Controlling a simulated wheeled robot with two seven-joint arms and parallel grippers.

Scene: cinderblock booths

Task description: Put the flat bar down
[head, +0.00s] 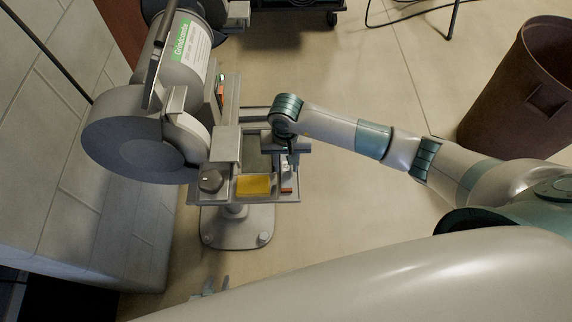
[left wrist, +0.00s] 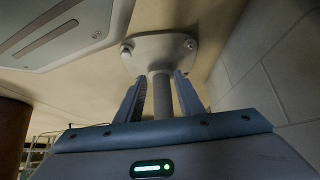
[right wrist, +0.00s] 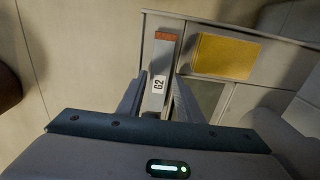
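The flat bar (right wrist: 161,60) is grey with an orange end and a white "G2" label. It lies along the right edge of the grinder's metal table, and its orange end also shows in the head view (head: 287,190). My right gripper (right wrist: 161,76) is over it, with one finger on each side. The fingers look apart from the bar, which runs slightly askew between them; contact is hard to judge. My left gripper (head: 210,288) is low near the floor. In the left wrist view its fingers are open and empty, with a pedestal post beyond them.
A yellow block (head: 253,185) and a dark round knob (head: 210,181) are on the metal table (head: 262,199) beside the bar. The grinder (head: 142,135) stands left, near a cinderblock wall (head: 65,190). A brown bin (head: 520,95) is at right. The floor between is clear.

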